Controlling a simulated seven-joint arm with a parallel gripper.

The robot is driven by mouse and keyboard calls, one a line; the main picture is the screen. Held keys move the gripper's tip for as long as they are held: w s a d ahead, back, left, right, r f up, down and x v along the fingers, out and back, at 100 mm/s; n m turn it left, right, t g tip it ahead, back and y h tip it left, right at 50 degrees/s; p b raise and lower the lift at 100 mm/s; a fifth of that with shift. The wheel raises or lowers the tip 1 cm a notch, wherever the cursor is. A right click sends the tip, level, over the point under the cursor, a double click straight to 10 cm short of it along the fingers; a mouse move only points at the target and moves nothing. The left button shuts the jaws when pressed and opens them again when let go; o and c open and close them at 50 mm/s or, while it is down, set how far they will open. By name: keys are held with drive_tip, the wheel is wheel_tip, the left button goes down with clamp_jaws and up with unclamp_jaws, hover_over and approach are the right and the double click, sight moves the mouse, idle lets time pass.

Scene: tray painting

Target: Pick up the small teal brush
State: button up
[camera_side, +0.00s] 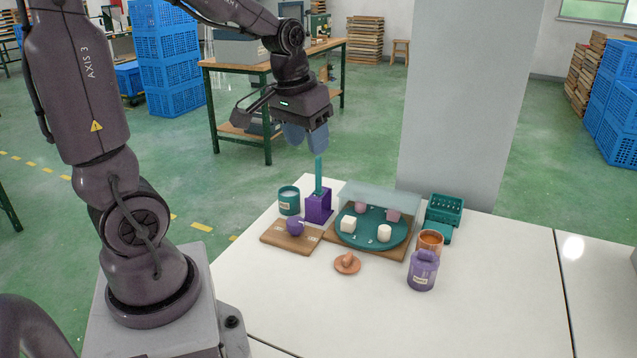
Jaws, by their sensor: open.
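The small teal brush (318,174) stands upright in a purple holder (318,206) at the far left part of the white table. Its lower end is hidden inside the holder. My gripper (306,138) is above the brush, with its blue-grey fingers pointing down near the brush's top end. The gripper is open. I cannot tell from this view whether the brush's top is between the fingers or just below them.
A teal cup (289,200) stands left of the holder. A purple ball (295,226) lies on a wooden board (277,240). A round teal tray (372,240) bears several small pieces. A purple jar (423,270) stands to the right. The table's front is clear.

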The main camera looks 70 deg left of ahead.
drive_tip(key=w+a+f+n+y, duration=0.1)
drive_tip(key=w+a+f+n, duration=0.15)
drive_tip(key=a, duration=0.55)
drive_tip(key=w+a+f+n, duration=0.1)
drive_tip(key=w+a+f, duration=0.1)
drive_tip(key=a+f, duration=0.35)
drive_tip(key=y, duration=0.1)
hover_over(320, 165)
wheel_tip(320, 165, down, 3)
drive_tip(key=shift+t, duration=0.4)
drive_tip(key=shift+s+x, duration=0.2)
drive_tip(key=shift+x, duration=0.85)
drive_tip(key=shift+s+x, duration=0.2)
drive_tip(key=shift+x, duration=0.9)
drive_tip(key=shift+s+x, duration=0.2)
drive_tip(key=shift+x, duration=0.85)
drive_tip(key=shift+f, duration=0.2)
drive_tip(key=shift+c, duration=0.2)
clamp_jaws()
